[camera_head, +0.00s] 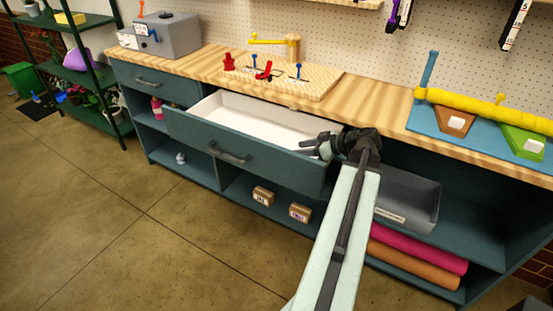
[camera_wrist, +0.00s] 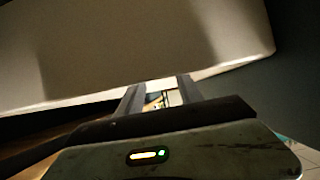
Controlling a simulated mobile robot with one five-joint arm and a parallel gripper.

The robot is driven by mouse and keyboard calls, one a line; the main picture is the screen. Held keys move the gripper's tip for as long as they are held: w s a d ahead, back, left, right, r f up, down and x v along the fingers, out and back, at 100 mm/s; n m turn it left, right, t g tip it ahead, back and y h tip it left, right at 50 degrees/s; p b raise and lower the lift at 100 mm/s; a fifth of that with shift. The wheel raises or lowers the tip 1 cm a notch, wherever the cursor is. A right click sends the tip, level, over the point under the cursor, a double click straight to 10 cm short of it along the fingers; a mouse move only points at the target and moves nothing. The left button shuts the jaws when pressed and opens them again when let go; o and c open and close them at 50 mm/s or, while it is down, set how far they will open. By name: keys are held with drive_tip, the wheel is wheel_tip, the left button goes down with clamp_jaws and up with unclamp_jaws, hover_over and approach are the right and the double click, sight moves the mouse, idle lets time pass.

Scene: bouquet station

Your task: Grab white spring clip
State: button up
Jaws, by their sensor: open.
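I cannot make out a white spring clip for certain in either view. In the head view, the pulled-out drawer (camera_head: 262,118) has a white inside that looks empty where it shows. My gripper (camera_head: 308,148) is at the right end of this drawer, by its front edge, and hides part of that corner. In the wrist view, its two fingers (camera_wrist: 160,98) stand apart. Small pale and brownish shapes show in the gap between them, too small to name. A large pale surface (camera_wrist: 140,50) fills the top of the wrist view.
A grey bin (camera_head: 410,198) is on the shelf right of my arm. Small boxes (camera_head: 299,212) and a small whitish object (camera_head: 181,158) sit on lower shelves. The wooden worktop (camera_head: 385,97) above carries a pegged board (camera_head: 315,80) and a blue mat (camera_head: 470,130).

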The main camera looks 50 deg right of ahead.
drive_tip(key=shift+b+x, duration=0.55)
drive_tip(key=shift+x, duration=0.7)
drive_tip(key=b+x, duration=0.1)
drive_tip(key=x, duration=0.2)
drive_tip(key=b+x, duration=0.1)
drive_tip(key=shift+w+d+f+b, duration=0.2)
drive_tip(key=shift+w+f+b, duration=0.1)
drive_tip(key=shift+w+a, duration=0.1)
drive_tip(key=shift+w, duration=0.15)
drive_tip(key=shift+r, duration=0.1)
clamp_jaws()
